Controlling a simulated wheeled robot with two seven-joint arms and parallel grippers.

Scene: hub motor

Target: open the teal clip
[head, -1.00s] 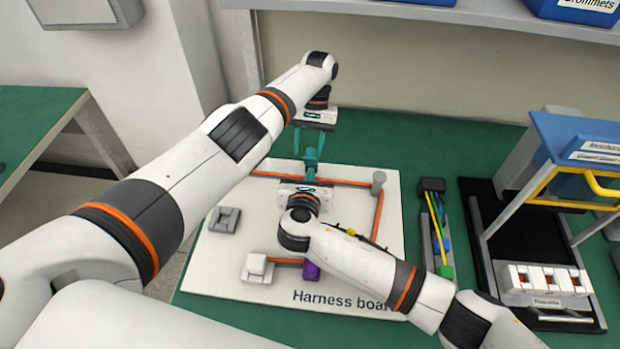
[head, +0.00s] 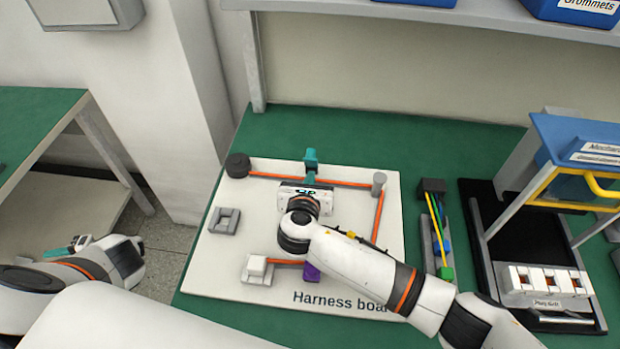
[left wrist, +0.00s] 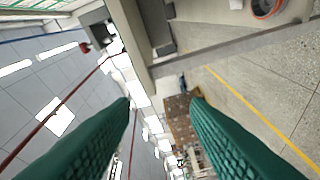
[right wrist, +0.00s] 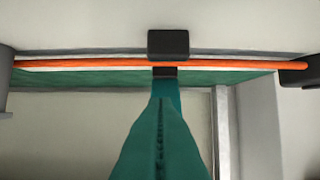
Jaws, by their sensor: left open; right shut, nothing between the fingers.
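The teal clip (head: 311,158) is at the back middle of the harness board (head: 225,270), on the orange cable. Its teal part shows upright on the far side of the cable. In the right wrist view the orange cable runs unbroken across a dark block (right wrist: 168,43). A teal strip (right wrist: 165,92) there is partly hidden by my fingers. My right gripper (head: 311,178) is shut and empty, just in front of the clip; I cannot tell whether it touches. My left gripper (head: 60,252) is open and empty, off the table at the lower left.
A grey square holder (head: 224,220) and a white block (head: 257,265) are on the board's left. A blue-topped rack (head: 580,130) stands at the right.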

